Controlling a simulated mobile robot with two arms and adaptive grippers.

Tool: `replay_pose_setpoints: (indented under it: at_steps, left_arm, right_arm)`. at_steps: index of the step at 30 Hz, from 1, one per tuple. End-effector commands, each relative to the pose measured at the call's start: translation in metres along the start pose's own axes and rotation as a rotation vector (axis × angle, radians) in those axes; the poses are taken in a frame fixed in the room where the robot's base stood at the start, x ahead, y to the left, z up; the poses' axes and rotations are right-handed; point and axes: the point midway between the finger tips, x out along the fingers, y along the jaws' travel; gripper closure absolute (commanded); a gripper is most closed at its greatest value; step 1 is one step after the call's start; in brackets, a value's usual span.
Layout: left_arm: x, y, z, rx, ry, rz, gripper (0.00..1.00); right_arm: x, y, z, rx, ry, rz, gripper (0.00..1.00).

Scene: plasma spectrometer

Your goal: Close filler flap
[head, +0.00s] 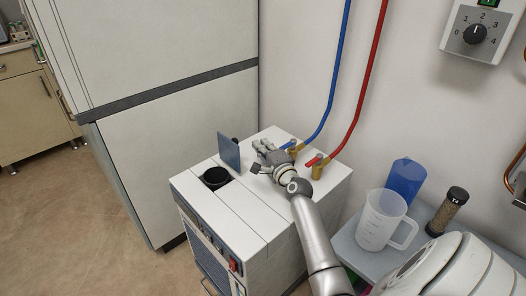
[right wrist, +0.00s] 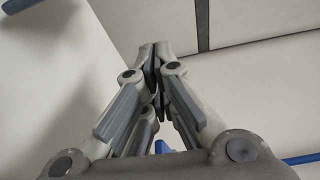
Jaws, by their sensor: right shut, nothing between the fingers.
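The filler flap (head: 229,150) is a small blue-grey plate that stands upright on top of the white chiller cabinet (head: 262,215). The round black filler opening (head: 215,178) in front of it is uncovered. My right gripper (head: 258,156) is to the right of the flap, above the cabinet top, with a visible gap between them. In the right wrist view, its fingertips (right wrist: 157,50) meet with nothing between them. The flap does not show clearly in that view. My left gripper is not in view.
Blue (head: 333,70) and red (head: 375,80) hoses run down the wall to valves behind my right gripper. A clear jug (head: 381,222), a blue beaker (head: 405,180) and a dark-lidded jar (head: 447,212) stand on a side table at the right. A tall white cabinet (head: 180,130) stands behind.

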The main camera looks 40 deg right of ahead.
Motion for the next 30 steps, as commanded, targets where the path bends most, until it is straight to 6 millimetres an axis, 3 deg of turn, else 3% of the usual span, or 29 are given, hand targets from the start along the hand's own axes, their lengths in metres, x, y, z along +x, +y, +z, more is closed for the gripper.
replay_pose_setpoints:
  at_steps: [8,18,30]
  left_arm:
    - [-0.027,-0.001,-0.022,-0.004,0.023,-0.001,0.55]
    - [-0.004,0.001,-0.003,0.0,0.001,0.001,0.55]
    - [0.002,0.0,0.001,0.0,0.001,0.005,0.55]
  right_arm:
    - [0.047,0.0,-0.001,-0.001,0.002,-0.002,1.0]
    - [0.034,0.0,0.032,0.001,0.002,0.0,1.0]
    - [0.032,0.001,0.037,-0.001,0.003,0.0,1.0]
